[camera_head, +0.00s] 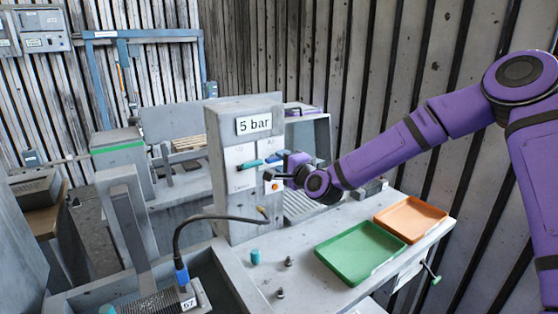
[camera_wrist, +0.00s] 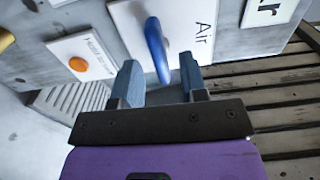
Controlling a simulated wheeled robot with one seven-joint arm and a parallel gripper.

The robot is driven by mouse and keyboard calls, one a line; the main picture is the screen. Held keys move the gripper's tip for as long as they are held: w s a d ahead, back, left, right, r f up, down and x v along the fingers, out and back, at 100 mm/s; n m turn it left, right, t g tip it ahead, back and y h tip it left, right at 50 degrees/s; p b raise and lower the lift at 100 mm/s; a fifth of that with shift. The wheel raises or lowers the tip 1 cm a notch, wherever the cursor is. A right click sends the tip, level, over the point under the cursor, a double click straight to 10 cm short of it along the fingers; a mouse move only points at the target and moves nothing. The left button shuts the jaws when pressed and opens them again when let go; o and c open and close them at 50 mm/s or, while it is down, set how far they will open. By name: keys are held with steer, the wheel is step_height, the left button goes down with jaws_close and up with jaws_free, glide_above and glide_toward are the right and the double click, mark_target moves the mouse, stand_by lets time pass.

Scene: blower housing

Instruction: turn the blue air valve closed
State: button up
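The blue air valve handle (camera_wrist: 157,50) is a long, rounded lever on a white plate marked "Air" in the wrist view. In the head view the blue handle (camera_head: 250,164) lies roughly level on the front of the grey "5 bar" box. My gripper (camera_wrist: 160,68) is open, with its two blue-grey fingers apart. The lower end of the handle appears between the fingertips in the wrist view; I cannot tell whether either finger touches it.
An orange button (camera_wrist: 78,64) on a white plate is beside the valve. The grey "5 bar" box (camera_head: 222,122) stands on the bench. A green tray (camera_head: 345,262) and an orange tray (camera_head: 415,215) lie at the right. A black hose (camera_head: 190,222) curves at the box's front left.

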steer(key=v, duration=0.8)
steer(key=shift+s, duration=0.15)
steer(key=shift+d, duration=0.15)
steer(key=s+d+r+n+g+h, duration=0.3)
steer(key=s+d+n+h, duration=0.15)
steer(key=s+d, duration=0.3)
steer(key=s+d+r+n+g+h, duration=0.4)
steer(key=s+d+n, duration=0.2)
steer(key=d, duration=0.2)
steer(key=s+d+r+g, duration=0.1)
steer(key=s+d+r, duration=0.1)
steer(key=s, duration=0.6)
steer(key=s+d+r+g+h, duration=0.1)
steer(key=s+d+r, duration=0.1)
steer(key=s+d, duration=0.3)
steer(key=s+d+r, duration=0.3)
steer(key=s, duration=0.7)
steer(key=shift+s+d+n+g, duration=0.25)
steer(key=shift+s+n+g, duration=0.05)
steer(key=shift+n+g, duration=0.15)
